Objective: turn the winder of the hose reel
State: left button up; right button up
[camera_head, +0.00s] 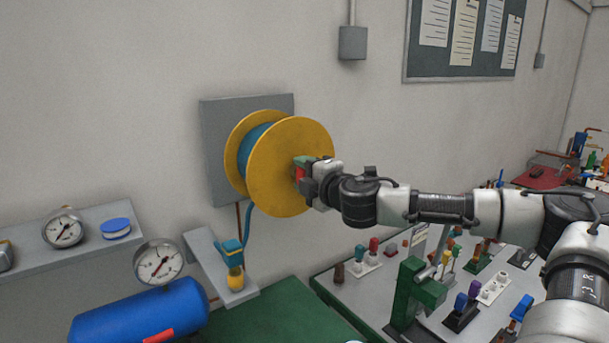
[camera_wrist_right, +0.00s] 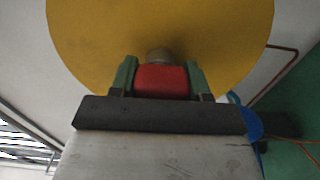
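The hose reel (camera_head: 290,150) has yellow discs with blue hose wound between them and is fixed to a grey wall plate (camera_head: 222,140). Its yellow face (camera_wrist_right: 160,25) fills the top of the right wrist view. The winder's red handle (camera_wrist_right: 161,81) sits between the two green fingers of my right gripper (camera_wrist_right: 161,78), which close on its sides. In the head view my right gripper (camera_head: 300,169) is at the right part of the yellow disc, and the red handle is mostly hidden. My left gripper is in neither view.
A blue tank (camera_head: 135,315) with a gauge (camera_head: 158,262) stands at the lower left. A small grey shelf (camera_head: 215,268) holds the hose end (camera_head: 233,255) below the reel. A bench with several coloured fittings (camera_head: 470,290) lies under my right arm.

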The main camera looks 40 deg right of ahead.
jog(key=shift+c, duration=1.3)
